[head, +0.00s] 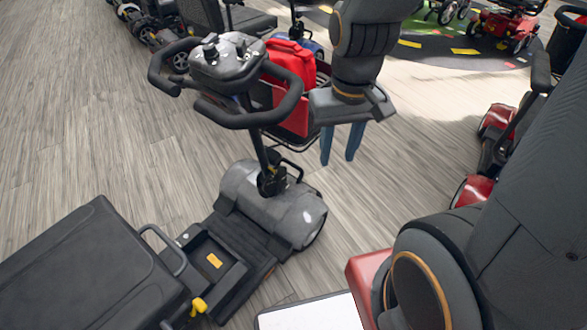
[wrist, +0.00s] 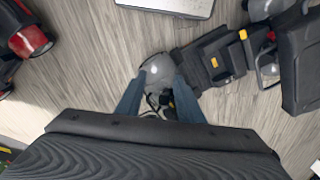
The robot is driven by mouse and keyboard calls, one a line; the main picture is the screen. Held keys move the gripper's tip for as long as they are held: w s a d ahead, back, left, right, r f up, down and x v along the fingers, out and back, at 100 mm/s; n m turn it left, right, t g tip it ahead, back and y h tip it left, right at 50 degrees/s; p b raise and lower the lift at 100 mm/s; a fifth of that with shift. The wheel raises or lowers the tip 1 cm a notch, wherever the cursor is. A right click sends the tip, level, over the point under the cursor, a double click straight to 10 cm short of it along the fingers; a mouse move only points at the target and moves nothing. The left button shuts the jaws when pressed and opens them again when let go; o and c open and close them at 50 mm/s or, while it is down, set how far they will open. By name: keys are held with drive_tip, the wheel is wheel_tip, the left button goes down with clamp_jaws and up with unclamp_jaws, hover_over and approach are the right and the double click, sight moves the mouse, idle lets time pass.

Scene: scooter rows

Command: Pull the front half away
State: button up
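The scooter's front half has a grey rounded front cover (head: 272,205), a dark tiller post (head: 262,148) and black looped handlebars (head: 253,118). The cover also shows in the wrist view (wrist: 156,72). I cannot tell whether the halves are joined. My gripper (head: 341,158) is open and empty, its blue fingers pointing down, right of the basket. In the wrist view its fingertips (wrist: 160,76) are apart, with the cover showing between and beyond them.
A red bag (head: 293,62) sits in the front basket, close to my gripper. A red-and-black scooter (head: 472,192) stands at right; more scooters stand at the back, including a red one (head: 508,25). The wood floor (head: 85,130) left of the scooter is clear.

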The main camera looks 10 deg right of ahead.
drive_tip(key=w+f+m+b, duration=0.2)
drive_tip(key=w+f+b, duration=0.3)
drive_tip(key=f+b, duration=0.35)
drive_tip(key=w+d+f+m+y+b, duration=0.1)
drive_tip(key=w+f+m+b, duration=0.1)
drive_tip(key=w+f+b, duration=0.6)
drive_tip(key=w+f+m+b, duration=0.2)
drive_tip(key=f+b, duration=0.5)
drive_tip(key=f, duration=0.5)
drive_tip(key=w+d+f+m+t+y, duration=0.3)
drive_tip(key=w+d+f+m, duration=0.2)
drive_tip(key=w+f+m, duration=0.6)
drive_tip(key=w+d+f+m+t+y, duration=0.25)
drive_tip(key=w+d+f+m, duration=0.35)
drive_tip(key=w+f+m, duration=0.45)
drive_tip(key=shift+m+y, duration=0.25)
drive_tip(key=shift+m, duration=0.5)
drive_tip(key=w+a+b, duration=0.1)
drive_tip(key=w+a, duration=0.1)
drive_tip(key=a, duration=0.1)
drive_tip(key=w+a+b, duration=0.2)
drive_tip(key=a, duration=0.1)
drive_tip(key=w+a+r+b, duration=0.1)
drive_tip(key=w+a, duration=0.1)
drive_tip(key=a, duration=0.1)
drive_tip(key=shift+a+b, duration=0.35)
drive_tip(key=shift+b, duration=0.05)
drive_tip(key=shift+w+a+f, duration=0.35)
drive_tip(key=shift+a+f, duration=0.05)
drive_tip(key=shift+a, duration=0.05)
